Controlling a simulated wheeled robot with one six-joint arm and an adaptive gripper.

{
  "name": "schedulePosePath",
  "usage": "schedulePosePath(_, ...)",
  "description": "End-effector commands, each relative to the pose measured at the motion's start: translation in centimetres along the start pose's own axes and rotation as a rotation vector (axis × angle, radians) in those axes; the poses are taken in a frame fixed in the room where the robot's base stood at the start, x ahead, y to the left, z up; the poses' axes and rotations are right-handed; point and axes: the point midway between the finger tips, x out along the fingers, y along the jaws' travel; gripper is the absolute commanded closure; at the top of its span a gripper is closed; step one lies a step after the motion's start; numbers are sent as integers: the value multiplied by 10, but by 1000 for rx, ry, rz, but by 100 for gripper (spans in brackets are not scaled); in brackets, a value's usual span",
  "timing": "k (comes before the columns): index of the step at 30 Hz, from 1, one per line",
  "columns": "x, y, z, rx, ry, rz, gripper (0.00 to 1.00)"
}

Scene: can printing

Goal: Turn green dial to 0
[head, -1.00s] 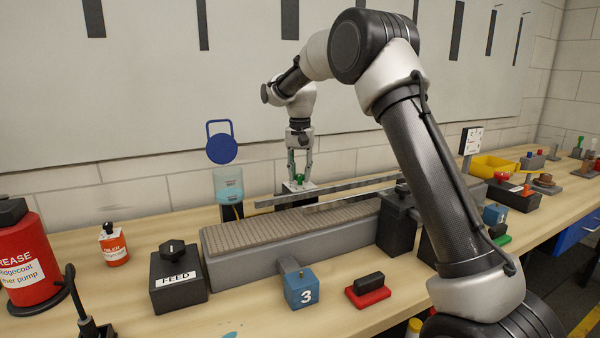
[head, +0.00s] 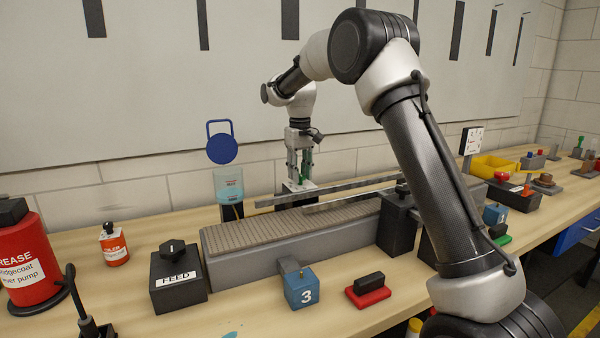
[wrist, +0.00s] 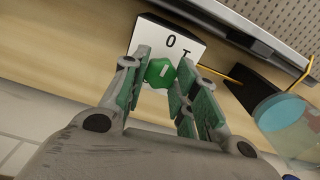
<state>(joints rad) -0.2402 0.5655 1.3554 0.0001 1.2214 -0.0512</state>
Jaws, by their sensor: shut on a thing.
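The green dial (wrist: 160,72) sits on a small box with a white top plate (wrist: 190,45) in the wrist view. The plate shows a printed "0" and part of another mark. A pale line on the dial marks its face. My gripper (wrist: 161,78) is shut on the dial, with a green-padded finger on each side of it. In the head view my gripper (head: 299,180) points down at the dial behind the conveyor, and its fingers mostly hide the dial. The far side of the plate's markings is hidden by the fingers.
Metal guide rails (head: 330,192) and the ribbed conveyor (head: 290,225) lie in front of the dial box. A clear blue container (head: 229,184) stands close on its left. The FEED box (head: 178,278) and a blue block marked 3 (head: 300,288) are nearer the front.

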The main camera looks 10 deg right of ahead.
Motion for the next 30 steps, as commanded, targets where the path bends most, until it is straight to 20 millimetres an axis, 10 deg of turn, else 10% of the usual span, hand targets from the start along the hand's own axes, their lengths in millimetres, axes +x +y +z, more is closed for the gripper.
schedulePosePath(21,-1,0,-1,-78,4,1,95)
schedulePosePath(22,-1,0,-1,-78,4,1,66)
schedulePosePath(24,-1,0,-1,-78,3,1,53)
schedulePosePath(30,-1,0,0,-77,2,1,49)
